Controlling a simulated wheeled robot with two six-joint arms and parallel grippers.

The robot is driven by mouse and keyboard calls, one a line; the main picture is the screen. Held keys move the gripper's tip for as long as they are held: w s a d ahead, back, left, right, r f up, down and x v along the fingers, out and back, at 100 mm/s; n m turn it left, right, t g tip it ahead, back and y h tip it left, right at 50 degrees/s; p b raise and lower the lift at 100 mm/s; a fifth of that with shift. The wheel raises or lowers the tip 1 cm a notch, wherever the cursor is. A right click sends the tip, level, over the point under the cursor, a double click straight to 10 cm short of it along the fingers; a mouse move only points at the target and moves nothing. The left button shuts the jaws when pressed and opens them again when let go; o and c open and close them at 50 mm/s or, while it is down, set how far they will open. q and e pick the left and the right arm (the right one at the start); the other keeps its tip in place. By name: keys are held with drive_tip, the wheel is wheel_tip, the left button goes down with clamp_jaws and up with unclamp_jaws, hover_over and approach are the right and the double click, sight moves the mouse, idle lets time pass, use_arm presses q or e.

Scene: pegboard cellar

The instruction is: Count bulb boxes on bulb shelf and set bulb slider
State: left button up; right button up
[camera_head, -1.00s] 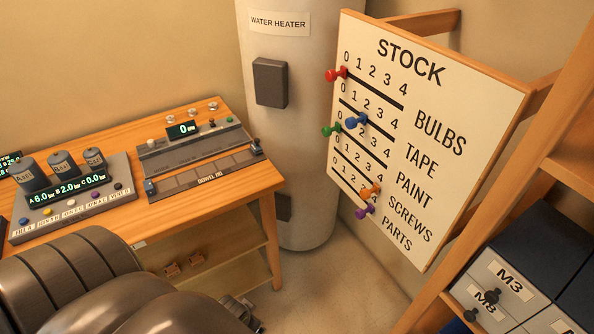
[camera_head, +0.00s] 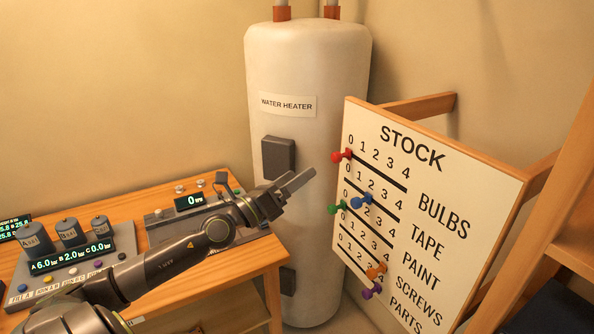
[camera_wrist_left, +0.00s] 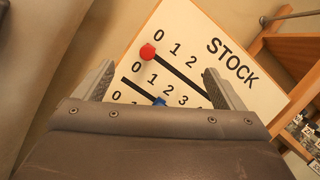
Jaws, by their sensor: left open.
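The stock board (camera_head: 465,190) stands tilted at the right in the head view, with rows for bulbs, tape, paint, screws and parts. The red bulb slider (camera_head: 341,156) is at 0, the left end of the top track. In the left wrist view the red slider (camera_wrist_left: 147,52) shows beyond the fingers, left of the middle. My left gripper (camera_head: 298,181) is open and empty, left of the board and apart from the red slider; it also shows in the left wrist view (camera_wrist_left: 158,85). The bulb shelf and its boxes are not in view. My right gripper is not in view.
Blue (camera_head: 362,199), green (camera_head: 337,208), orange (camera_head: 376,271) and purple (camera_head: 371,291) sliders sit below the red one. A white water heater (camera_head: 308,80) stands behind my left gripper. A wooden bench (camera_head: 235,270) with devices is at left.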

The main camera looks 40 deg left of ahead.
sight(333, 158)
use_arm(q)
drive_tip(key=shift+w+d+r+m+g+h, duration=0.1)
drive_tip(key=shift+w+d+m+g+h, duration=0.3)
drive_tip(key=shift+w+m, duration=1.35)
drive_tip(key=shift+w+d+r+m+g+h, duration=0.15)
drive_tip(key=shift+w+d+m+g, duration=0.6)
drive_tip(key=shift+w, duration=1.75)
drive_tip(key=shift+w+d+r+m+g+h, duration=0.1)
drive_tip(key=shift+w+d+m+g+h, duration=0.15)
drive_tip(key=shift+w+m+g, duration=1.1)
drive_tip(key=shift+w+m+t, duration=0.25)
drive_tip(key=shift+w+t, duration=0.25)
drive_tip(key=shift+w, duration=0.2)
drive_tip(key=shift+c, duration=0.3)
